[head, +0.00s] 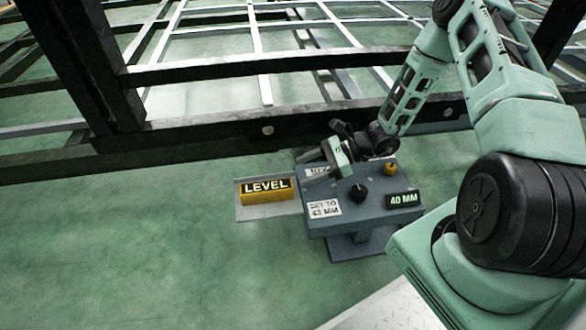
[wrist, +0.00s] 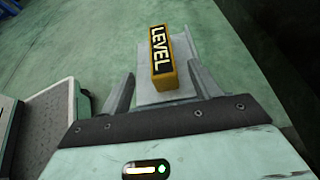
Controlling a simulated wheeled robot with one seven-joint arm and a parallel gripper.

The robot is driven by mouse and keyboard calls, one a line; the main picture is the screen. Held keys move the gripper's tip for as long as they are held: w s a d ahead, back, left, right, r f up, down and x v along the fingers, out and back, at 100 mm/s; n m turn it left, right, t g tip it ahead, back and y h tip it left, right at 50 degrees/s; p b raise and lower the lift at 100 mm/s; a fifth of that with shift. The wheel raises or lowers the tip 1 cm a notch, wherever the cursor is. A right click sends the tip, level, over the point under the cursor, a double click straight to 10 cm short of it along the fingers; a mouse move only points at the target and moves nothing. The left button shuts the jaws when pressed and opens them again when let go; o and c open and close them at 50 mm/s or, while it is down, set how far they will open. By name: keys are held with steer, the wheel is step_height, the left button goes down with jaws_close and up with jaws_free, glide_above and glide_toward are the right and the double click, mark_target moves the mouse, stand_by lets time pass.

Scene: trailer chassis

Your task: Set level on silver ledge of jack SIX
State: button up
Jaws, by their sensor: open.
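The level (head: 267,191) is a yellow block with a black LEVEL label. It lies on the silver ledge (head: 247,212) at the left side of the grey jack (head: 345,222). My gripper (head: 308,156) is above the jack's back left part, pointing left toward the ledge, and is apart from the level. In the wrist view my open gripper (wrist: 160,70) has a finger on each side of the near part of the level (wrist: 163,58), with the ledge (wrist: 184,52) beneath. I cannot tell the height gap. The jack's rear label is partly hidden, so its number is unreadable.
The jack carries a black knob (head: 358,193), a yellow knob (head: 391,169), a 40 MM display (head: 403,199) and a SET TO 43 MM plate (head: 324,208). A black chassis beam (head: 220,135) runs behind. Green floor is clear left of the ledge.

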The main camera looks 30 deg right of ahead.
steer(key=s+a+r+n+g+h, duration=0.5)
steer(key=s+a+r+n+g, duration=0.4)
steer(key=a+r+n, duration=0.45)
steer(key=s+a+r+n+t+h, duration=0.2)
steer(key=s+r+n+t+h, duration=0.2)
steer(key=s+r+n+h, duration=0.3)
steer(key=s+r+n, duration=0.4)
steer(key=s+n, duration=0.3)
steer(key=n, duration=0.1)
steer(key=shift+s+a+n+t, duration=0.25)
steer(key=shift+s+n+t, duration=0.05)
steer(key=shift+n+t, duration=0.1)
step_height(320, 180, up, 41)
steer(key=p, duration=4.1)
